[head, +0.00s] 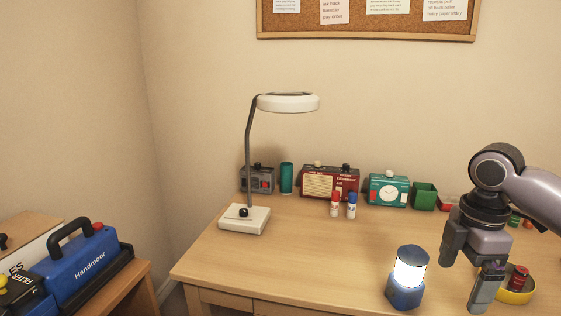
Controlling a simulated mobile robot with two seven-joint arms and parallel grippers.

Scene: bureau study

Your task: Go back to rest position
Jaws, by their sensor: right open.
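My right gripper (464,279) hangs over the right part of the desk (300,261), pointing down. Its fingers are apart with nothing between them. Its arm comes in from the right edge. A blue lantern (405,290) with a lit white middle stands upright to the left of the gripper. A yellow round dish (519,291) with a dark red item (518,277) in it is just right of the gripper, partly hidden behind a finger. My left gripper is not in view.
A white desk lamp (245,219) stands at the back left. A red radio (329,183), a teal clock (388,190), a green box (424,196) and two small bottles (351,206) line the back. The desk's middle is clear. A blue toolbox (85,264) sits on a side table.

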